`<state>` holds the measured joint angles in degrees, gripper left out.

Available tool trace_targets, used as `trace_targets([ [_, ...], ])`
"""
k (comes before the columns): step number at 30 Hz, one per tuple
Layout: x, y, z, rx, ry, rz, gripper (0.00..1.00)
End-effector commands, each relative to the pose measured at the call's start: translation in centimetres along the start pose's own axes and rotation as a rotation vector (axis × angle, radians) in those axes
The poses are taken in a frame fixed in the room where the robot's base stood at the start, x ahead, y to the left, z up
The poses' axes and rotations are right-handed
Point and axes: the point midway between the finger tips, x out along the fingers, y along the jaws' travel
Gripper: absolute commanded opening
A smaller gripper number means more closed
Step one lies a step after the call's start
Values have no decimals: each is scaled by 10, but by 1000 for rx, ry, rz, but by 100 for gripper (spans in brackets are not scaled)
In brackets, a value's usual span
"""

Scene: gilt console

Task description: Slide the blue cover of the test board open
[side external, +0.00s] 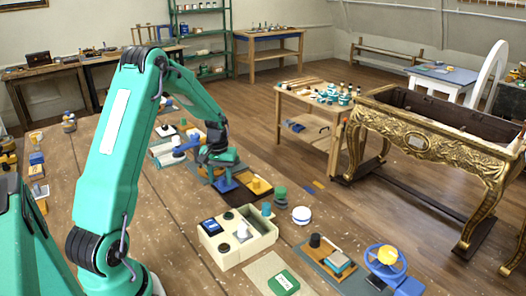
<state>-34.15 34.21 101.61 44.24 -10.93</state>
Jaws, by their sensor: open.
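My gripper (222,172) is at the end of my teal arm, low over the middle of the wooden workbench. It is open; its fingertips are small and partly hidden. Just below it is a dark flat board (240,194) with a blue part (226,185) and a yellow knob (256,185). This seems to be the test board with its blue cover, but I cannot tell for sure. The gripper is close to the blue part; whether they touch I cannot tell. My gripper hides part of the board's far side.
On the wooden workbench (100,150), a cream tray (233,258) with a blue box stands nearer the camera. A green box (284,282), a blue stand with a handwheel (386,262) and a white round pot (301,215) are to the right. A gilt console (430,150) stands beyond the bench.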

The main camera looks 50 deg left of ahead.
Motion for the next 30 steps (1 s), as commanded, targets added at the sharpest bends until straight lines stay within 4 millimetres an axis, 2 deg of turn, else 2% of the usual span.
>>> trace_targets([
  [8, -19, 0, -1, 1, 4, 1, 43],
  [21, -71, 0, -1, -1, 2, 0, 43],
  [30, -78, -1, 0, -1, -1, 0, 43],
])
